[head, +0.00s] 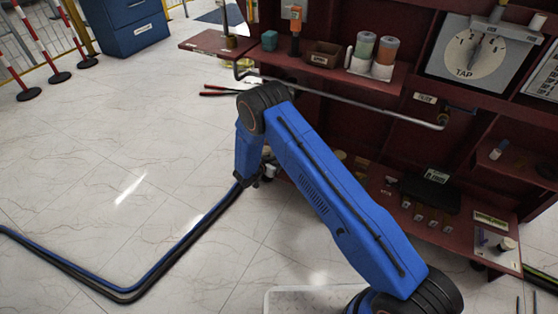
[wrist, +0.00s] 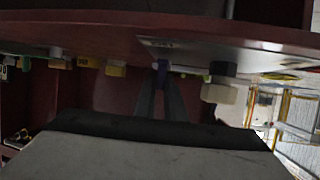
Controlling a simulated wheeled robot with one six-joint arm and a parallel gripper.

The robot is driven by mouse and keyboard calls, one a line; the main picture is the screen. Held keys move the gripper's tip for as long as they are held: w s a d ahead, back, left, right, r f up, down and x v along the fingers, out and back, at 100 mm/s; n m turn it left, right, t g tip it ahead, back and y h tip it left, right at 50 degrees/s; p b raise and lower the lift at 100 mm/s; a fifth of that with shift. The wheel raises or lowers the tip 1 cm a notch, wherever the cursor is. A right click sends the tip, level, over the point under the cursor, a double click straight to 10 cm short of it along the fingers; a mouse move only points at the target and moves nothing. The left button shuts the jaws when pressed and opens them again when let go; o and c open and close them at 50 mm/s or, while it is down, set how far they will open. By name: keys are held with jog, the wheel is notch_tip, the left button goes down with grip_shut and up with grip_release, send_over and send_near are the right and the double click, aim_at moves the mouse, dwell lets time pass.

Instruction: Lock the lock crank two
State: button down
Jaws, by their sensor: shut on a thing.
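My gripper (wrist: 161,75) shows in the wrist view as two dark fingers that come together at their tips. They are shut on a small bluish-purple knob (wrist: 161,64), just under a dark red panel edge with a white label (wrist: 162,43). I cannot read the label, so I cannot tell for certain that this knob is lock crank two. The knob's shaft and mount are hidden. In the head view my blue arm reaches to the cabinet's lower left, and it mostly hides the gripper and what it holds.
A long grey rod (head: 345,101) crosses the front of the dark red cabinet. A pale block (wrist: 219,93) is close right of the fingers in the wrist view. Blue and black cables (head: 150,285) lie on the floor at left. Open floor (head: 120,140) extends beyond.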

jog(key=c, duration=1.8)
grip_release()
jog(key=v, duration=1.7)
jog(key=shift+s+a, duration=0.15)
